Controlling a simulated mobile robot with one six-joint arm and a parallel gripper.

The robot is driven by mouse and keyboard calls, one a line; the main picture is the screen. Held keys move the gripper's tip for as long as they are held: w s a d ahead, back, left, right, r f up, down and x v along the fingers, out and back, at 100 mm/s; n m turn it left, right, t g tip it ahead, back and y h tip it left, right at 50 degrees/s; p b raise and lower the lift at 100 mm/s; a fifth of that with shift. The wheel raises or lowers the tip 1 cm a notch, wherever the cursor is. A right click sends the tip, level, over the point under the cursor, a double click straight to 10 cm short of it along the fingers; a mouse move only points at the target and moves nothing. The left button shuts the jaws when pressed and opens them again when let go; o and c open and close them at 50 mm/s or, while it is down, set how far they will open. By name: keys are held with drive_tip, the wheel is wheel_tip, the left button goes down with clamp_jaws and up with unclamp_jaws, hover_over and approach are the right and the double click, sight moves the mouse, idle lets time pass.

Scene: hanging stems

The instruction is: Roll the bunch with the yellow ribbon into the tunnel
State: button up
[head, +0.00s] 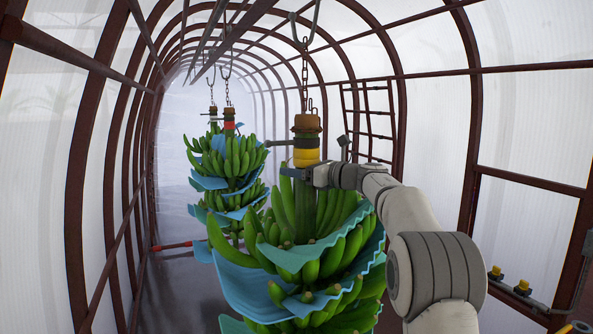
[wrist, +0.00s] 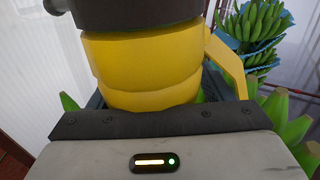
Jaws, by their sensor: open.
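The bunch with the yellow ribbon (head: 307,152) is the nearest one, green bananas (head: 300,205) with blue sheets between the layers. It hangs upright by its stem from a chain and hook (head: 304,70). My gripper (head: 298,173) is at the stem just below the ribbon, its jaws open. In the wrist view, the yellow ribbon (wrist: 140,65) fills the space just beyond my gripper's palm, with dark jaw parts on both sides. Whether the jaws touch the stem cannot be told. The arched tunnel (head: 180,90) runs away behind the bunch, its far end misty.
A bunch with a red ribbon (head: 229,126) hangs behind and to the left, with another stem (head: 212,112) beyond it. A red bar (head: 172,246) sticks in from the left frame. A ladder-like rack (head: 370,120) stands at the right wall. Yellow buttons (head: 522,286) sit at the right.

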drive_tip(key=b, duration=0.3)
hover_over(324, 200)
drive_tip(key=shift+w, duration=0.15)
idle(0.4)
